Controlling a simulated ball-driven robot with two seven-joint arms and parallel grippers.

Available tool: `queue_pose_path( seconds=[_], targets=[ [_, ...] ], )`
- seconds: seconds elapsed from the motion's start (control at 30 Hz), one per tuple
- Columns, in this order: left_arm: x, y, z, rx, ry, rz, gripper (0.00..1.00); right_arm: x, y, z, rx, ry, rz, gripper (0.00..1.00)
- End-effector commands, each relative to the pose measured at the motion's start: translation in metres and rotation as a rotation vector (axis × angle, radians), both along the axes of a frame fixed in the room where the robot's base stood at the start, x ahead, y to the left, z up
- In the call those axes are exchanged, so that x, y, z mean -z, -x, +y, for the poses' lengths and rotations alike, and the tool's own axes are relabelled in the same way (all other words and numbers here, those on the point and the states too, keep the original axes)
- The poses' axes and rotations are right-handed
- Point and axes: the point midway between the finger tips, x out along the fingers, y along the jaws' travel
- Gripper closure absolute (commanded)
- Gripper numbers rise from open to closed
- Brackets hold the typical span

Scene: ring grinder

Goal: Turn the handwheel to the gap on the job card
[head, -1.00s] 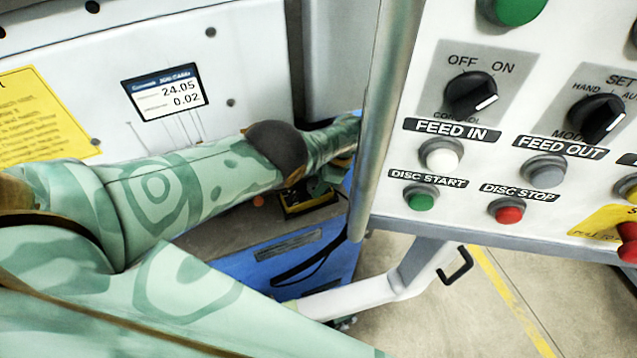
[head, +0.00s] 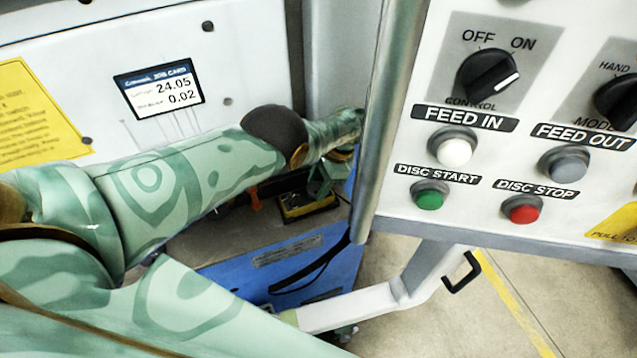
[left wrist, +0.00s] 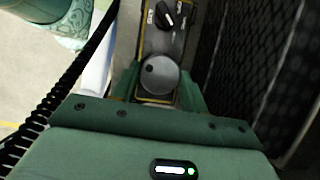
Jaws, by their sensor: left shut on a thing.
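The job card (head: 158,91) is on the pale machine front in the head view. It reads 24.05 and 0.02; its smaller words are blurred. In the left wrist view the handwheel (left wrist: 158,78) is a grey disc with a small dark spot, on a dark, yellow-edged panel. My left gripper (left wrist: 158,88) is shut on the handwheel, one green finger on each side. In the head view my left gripper (head: 324,180) shows only in part beside the yellow-edged box (head: 308,206); the handwheel is hidden there. My right gripper is not in view.
A control panel (head: 480,180) with knobs and several buttons fills the right of the head view, close to my left forearm. A blue cabinet (head: 310,270) stands below the box. A black knob (left wrist: 166,16) sits beyond the handwheel, and dark mesh (left wrist: 265,70) is at right.

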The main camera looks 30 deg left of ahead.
Motion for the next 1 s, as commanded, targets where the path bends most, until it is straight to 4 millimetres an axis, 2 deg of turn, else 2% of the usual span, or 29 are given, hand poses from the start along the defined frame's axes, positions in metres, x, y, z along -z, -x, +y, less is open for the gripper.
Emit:
queue_pose_path(
  seconds=[0.17,0.2,0.23,0.27,0.77,0.87,1.0],
  targets=[
    [-0.001,-0.001,0.000,0.002,-0.001,-0.001,0.79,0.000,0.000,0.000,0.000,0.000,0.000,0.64],
    [-0.001,-0.001,0.000,0.002,-0.001,-0.001,0.45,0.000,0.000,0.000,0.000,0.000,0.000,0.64],
    [-0.001,-0.001,0.000,0.002,-0.001,-0.001,0.37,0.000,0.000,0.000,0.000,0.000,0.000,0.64],
    [-0.001,-0.001,0.000,0.002,-0.001,-0.001,0.34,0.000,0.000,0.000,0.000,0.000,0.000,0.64],
    [-0.001,0.000,0.000,0.023,0.000,-0.002,0.34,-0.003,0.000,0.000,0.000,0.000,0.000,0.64],
    [-0.004,0.001,-0.001,0.106,-0.002,0.000,0.34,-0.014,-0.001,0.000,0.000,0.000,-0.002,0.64],
    [-0.009,0.003,-0.001,0.343,-0.002,0.000,0.34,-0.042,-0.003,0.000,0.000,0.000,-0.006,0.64]
  ],
)
